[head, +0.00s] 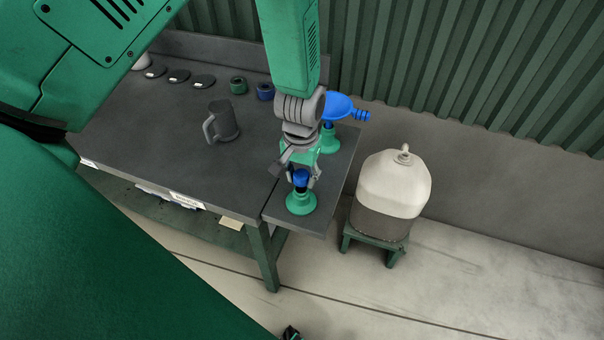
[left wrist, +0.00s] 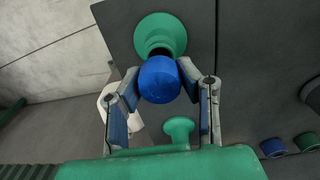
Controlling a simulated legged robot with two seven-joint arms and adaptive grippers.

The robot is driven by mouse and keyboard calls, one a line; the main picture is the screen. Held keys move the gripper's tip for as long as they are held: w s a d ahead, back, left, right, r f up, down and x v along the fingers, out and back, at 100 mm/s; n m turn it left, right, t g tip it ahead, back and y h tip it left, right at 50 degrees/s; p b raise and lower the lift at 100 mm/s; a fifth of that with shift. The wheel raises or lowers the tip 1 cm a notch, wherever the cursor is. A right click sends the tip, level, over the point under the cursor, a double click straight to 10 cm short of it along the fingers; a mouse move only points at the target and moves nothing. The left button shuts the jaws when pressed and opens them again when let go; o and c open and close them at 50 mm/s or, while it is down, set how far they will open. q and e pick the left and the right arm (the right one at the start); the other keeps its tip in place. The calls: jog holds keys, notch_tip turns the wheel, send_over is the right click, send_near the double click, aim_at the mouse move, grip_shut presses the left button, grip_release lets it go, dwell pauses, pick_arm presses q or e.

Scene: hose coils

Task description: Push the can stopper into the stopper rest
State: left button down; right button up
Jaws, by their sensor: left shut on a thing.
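The can stopper (head: 301,176) has a round blue head and a dark lower part. My left gripper (head: 301,181) is shut on it, with one finger on each side of the blue head. The green stopper rest (head: 301,204), a flared base with a neck, stands directly below on the bench's right-hand board. The stopper looks upright and in line with the rest; its dark lower part meets the neck. How deep it sits is hidden. In the left wrist view the blue stopper (left wrist: 159,80) is between the fingers and the rest (left wrist: 160,30) lies just beyond. My right gripper is not seen.
A blue funnel (head: 337,106) on a green stand (head: 328,137) is behind my left gripper. A grey mug (head: 222,122), dark discs and two rings (head: 265,91) are on the bench (head: 150,135). A pale can (head: 393,187) stands on a green stool (head: 375,240) at the right.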

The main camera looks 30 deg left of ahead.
pick_arm(q)
jog(key=shift+f+b, duration=0.7)
jog(key=shift+f, duration=0.75)
dwell(0.5)
jog(key=c, duration=0.8)
grip_release()
jog(key=shift+o, duration=0.2)
jog(key=shift+r, duration=0.25)
jog(key=shift+r+p, duration=2.05)
